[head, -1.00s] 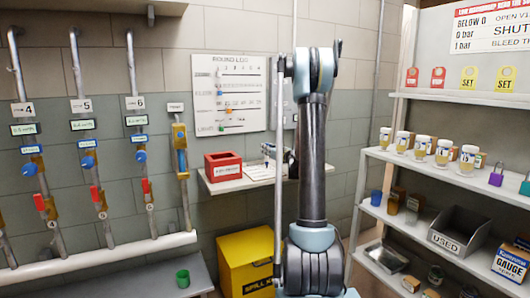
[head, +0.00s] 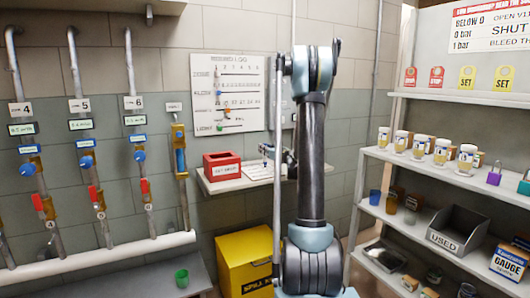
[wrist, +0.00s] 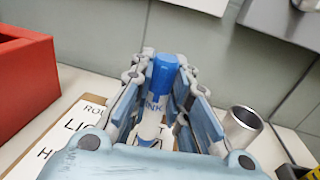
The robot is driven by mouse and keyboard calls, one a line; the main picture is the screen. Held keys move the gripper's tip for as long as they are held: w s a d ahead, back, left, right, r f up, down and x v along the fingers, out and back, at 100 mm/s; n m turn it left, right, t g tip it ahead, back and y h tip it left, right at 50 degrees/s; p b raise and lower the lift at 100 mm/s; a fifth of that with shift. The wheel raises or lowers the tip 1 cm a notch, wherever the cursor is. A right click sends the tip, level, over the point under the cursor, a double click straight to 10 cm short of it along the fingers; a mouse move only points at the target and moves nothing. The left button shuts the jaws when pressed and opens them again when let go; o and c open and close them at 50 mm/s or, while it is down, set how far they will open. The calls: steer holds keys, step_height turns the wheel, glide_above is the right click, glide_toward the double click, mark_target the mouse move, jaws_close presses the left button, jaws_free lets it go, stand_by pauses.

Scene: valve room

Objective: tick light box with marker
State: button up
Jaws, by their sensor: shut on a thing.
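My gripper (wrist: 157,98) is shut on the marker (wrist: 163,75), a white body with a blue cap and partly readable lettering like "INK". It stands cap up between the fingers, above a wall shelf. Its lower end is hidden by my gripper. In the head view my gripper (head: 268,152) is partly hidden behind my arm. A white card (wrist: 75,128) lies under it, with text starting "ROU" and "LI", partly covered. The white wall board (head: 242,72) above has a numbered grid and a bottom row that seems to read "LIGHT"; its boxes are too small to read.
A red box (head: 222,165) stands left of my gripper on the shelf (head: 228,186). A metal cup (wrist: 240,125) stands right of the gripper in the wrist view. Valve pipes line the left wall. A yellow bin (head: 245,262) is below. Shelving with jars (head: 420,147) is at right.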

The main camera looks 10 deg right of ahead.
steer(key=shift+r, duration=4)
